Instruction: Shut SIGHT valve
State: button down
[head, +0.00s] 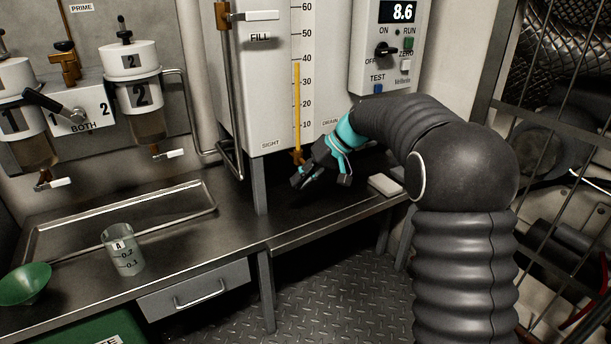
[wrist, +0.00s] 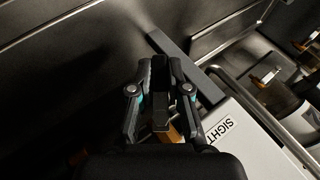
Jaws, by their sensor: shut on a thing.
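The SIGHT valve (head: 298,157) is a small brass fitting at the foot of the yellow sight tube, on the lower front of the white tank. Part of its brass also shows below the jaws in the wrist view (wrist: 173,133). My gripper (head: 318,180), dark with teal parts, is right at the valve, just below the tank's bottom edge. In the wrist view my gripper (wrist: 161,75) has its fingers close together, shut on the valve's handle. The SIGHT label (wrist: 219,129) is beside the right finger.
A tank leg (head: 259,187) stands left of my gripper. A FILL valve lever (head: 262,16) is higher up. A control box (head: 385,65) reads 8.6. A pale block (head: 385,185) lies on the bench to the right.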

jog(key=g+y, duration=0.1)
jog(key=y, duration=0.1)
jog(key=r+m+y, duration=0.1)
jog(key=a+g+y, duration=0.1)
jog(key=y, duration=0.1)
jog(key=shift+s+r+m+g+y, duration=0.2)
jog(key=shift+s+m+g+y, duration=0.1)
jog(key=shift+s, duration=0.05)
jog(key=y, duration=0.1)
jog(key=r+m+g+y, duration=0.1)
jog(key=y, duration=0.2)
jog(key=shift+s+a+r+m, duration=0.1)
jog(key=shift+r+m, duration=0.2)
jog(key=shift+y, duration=0.3)
jog(key=shift+r+g, duration=0.25)
jog(key=shift+g, duration=0.05)
jog(key=c, duration=1.1)
grip_release()
jog(key=shift+f, duration=0.1)
jog(key=shift+d, duration=0.5)
jog(key=v, duration=1.1)
jog(key=shift+f, duration=0.1)
